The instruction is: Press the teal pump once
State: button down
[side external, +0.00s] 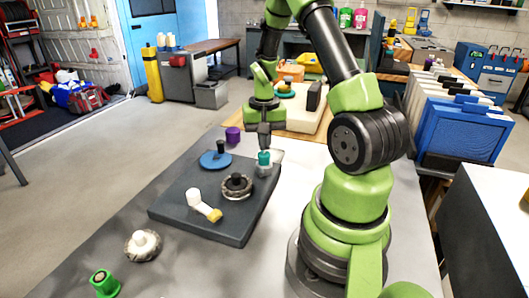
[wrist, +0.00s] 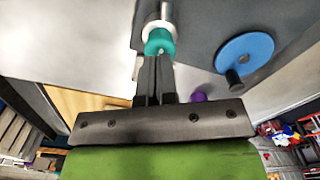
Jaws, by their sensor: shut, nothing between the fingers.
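The teal pump (side external: 264,158) stands upright on a pale base at the far right corner of the dark grey board. In the wrist view its teal head (wrist: 160,41) sits on a pale collar, right in front of the fingertips. My gripper (side external: 264,147) is shut and empty, pointing down over the pump head. In the wrist view the closed fingers (wrist: 154,60) reach to the edge of the teal head. I cannot tell whether they touch it.
The grey board (side external: 222,234) also holds a blue disc with a dark knob (side external: 216,159), a dark round brush (side external: 236,185) and a white-and-yellow piece (side external: 205,205). A purple cylinder (side external: 233,135) stands behind. A white-knobbed brush (side external: 142,244) and a green cup (side external: 104,283) are in front.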

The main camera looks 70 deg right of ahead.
jog(key=shift+f, duration=1.2)
jog(key=shift+r, duration=1.15)
jog(key=shift+r, duration=0.1)
jog(key=shift+r, duration=2.9)
